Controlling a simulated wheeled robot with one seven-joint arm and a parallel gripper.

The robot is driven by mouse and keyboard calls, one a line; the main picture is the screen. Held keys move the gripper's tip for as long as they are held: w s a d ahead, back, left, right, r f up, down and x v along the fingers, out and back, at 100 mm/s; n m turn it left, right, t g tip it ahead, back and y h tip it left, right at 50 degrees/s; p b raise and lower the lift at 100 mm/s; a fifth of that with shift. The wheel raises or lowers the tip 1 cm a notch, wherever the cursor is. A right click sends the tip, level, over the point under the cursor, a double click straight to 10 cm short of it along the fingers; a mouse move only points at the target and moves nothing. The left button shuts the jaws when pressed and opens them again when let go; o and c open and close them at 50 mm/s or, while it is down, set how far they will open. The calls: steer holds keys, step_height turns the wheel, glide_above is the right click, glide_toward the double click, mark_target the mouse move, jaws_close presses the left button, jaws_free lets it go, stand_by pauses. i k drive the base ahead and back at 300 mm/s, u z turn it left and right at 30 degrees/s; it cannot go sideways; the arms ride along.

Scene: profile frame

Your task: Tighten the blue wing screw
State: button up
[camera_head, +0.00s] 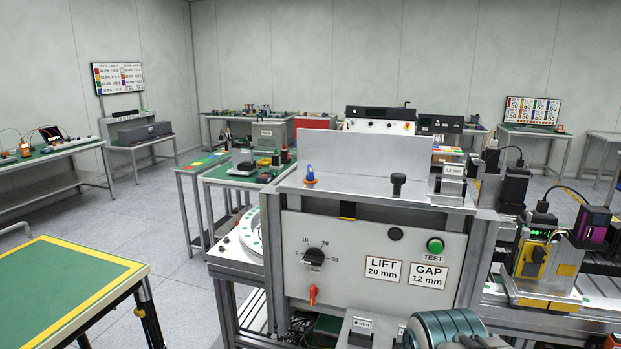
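The blue wing screw (310,174) stands upright on the left part of the metal top ledge of the profile frame, with an orange part at its base. It is small here, and I cannot tell how far it is screwed in. The frame's front panel (340,243) carries a dial (314,256), a green TEST button (435,245), and labels reading LIFT 20 mm and GAP 12 mm. A dark knob (398,183) stands on the ledge to the right of the screw. My gripper is not in view; a rounded grey-teal part, seemingly of my arm, shows at the bottom edge.
A small red lever (312,294) hangs below the dial. A block labelled 12 mm (453,180) sits at the ledge's right end. A yellow-and-black device (531,255) stands farther right. A green-topped table (65,285) is at left, with open floor beyond it.

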mark_target(309, 179)
steer(key=k, duration=0.65)
steer(key=u, duration=0.6)
steer(key=i, duration=1.5)
steer(key=z, duration=0.65)
